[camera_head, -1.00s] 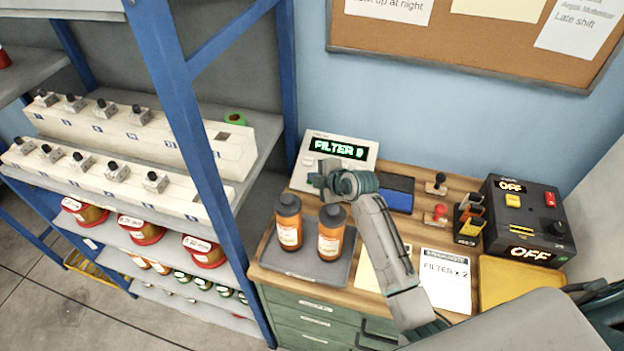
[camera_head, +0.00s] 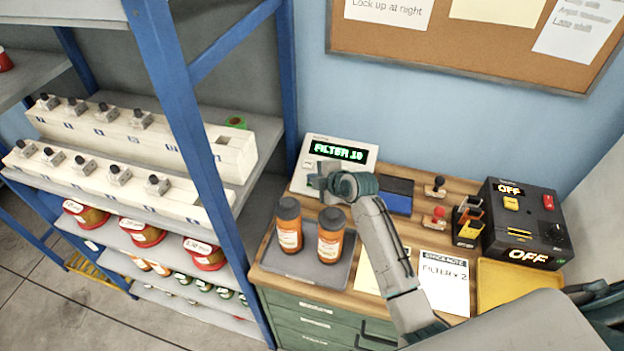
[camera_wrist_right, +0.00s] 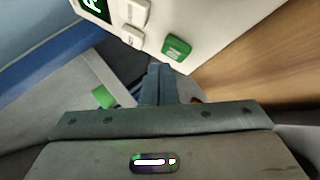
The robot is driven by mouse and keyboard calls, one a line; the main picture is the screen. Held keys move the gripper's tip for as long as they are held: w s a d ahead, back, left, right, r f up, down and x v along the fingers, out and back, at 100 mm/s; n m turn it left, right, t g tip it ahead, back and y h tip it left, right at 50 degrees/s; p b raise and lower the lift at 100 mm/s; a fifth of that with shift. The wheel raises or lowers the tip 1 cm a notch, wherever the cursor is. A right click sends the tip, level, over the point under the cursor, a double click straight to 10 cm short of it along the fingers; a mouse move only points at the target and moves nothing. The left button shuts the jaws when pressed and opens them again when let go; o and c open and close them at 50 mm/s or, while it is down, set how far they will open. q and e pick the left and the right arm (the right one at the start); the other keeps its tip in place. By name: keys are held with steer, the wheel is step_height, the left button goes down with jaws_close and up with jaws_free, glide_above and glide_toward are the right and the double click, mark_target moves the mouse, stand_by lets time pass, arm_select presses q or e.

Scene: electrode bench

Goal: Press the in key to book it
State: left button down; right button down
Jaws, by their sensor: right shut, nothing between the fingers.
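The booking terminal (camera_head: 362,166) is a pale box at the back of the bench, with a lit green display (camera_head: 339,151) reading FILTER 10. In the right wrist view its face shows a green key (camera_wrist_right: 176,47), its label hard to read, and two white keys (camera_wrist_right: 134,22) beside it. My right gripper (camera_head: 322,180) is shut and empty over the terminal's front. In the wrist view its fingertips (camera_wrist_right: 160,70) are just below the green key and look slightly apart from it; depth is hard to judge. My left gripper is not in view.
Two brown bottles (camera_head: 289,226) (camera_head: 331,236) stand on a grey tray (camera_head: 305,270) at the front left. A blue pad (camera_head: 398,194), stamps (camera_head: 437,187), a black switch box (camera_head: 525,222) and a yellow tray (camera_head: 515,285) lie right. A shelf's blue post (camera_head: 185,140) rises left.

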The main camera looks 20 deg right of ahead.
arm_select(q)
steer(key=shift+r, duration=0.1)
arm_select(e)
steer(key=shift+r, duration=0.1)
